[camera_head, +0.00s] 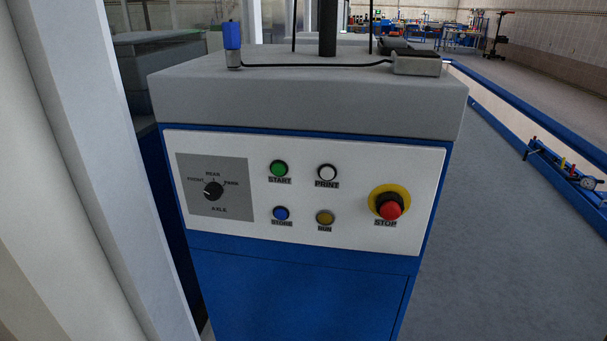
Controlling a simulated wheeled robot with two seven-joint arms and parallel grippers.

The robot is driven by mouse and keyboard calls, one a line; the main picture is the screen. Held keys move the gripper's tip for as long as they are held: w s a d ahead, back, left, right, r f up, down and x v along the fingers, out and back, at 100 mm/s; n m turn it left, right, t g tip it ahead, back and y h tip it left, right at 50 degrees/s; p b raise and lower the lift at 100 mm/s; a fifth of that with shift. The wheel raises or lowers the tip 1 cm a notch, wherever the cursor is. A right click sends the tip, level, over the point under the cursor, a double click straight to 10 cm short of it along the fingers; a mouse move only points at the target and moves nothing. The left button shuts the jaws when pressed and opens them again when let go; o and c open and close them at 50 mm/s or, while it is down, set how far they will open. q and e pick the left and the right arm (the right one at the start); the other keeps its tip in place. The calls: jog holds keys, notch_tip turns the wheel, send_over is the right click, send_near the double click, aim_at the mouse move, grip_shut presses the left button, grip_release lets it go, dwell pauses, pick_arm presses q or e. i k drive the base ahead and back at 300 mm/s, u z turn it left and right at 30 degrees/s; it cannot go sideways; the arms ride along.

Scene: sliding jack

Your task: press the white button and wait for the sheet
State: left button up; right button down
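The white button (327,172) sits on the upper middle of the white control panel (345,215), above the label PRINT. The panel is on the front of a blue cabinet (300,285) with a grey top. No sheet can be made out in the view. Neither of my grippers is in view.
Around the white button are a green START button (278,168), a blue STORE button (281,213), a yellow RUN button (325,217) and a red STOP button (390,206). An axle knob (213,189) is at left. A pale column (75,170) stands left of the cabinet.

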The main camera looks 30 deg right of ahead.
aim_at(326, 173)
jog(key=u, duration=0.75)
jog(key=i, duration=0.3)
jog(key=z, duration=1.5)
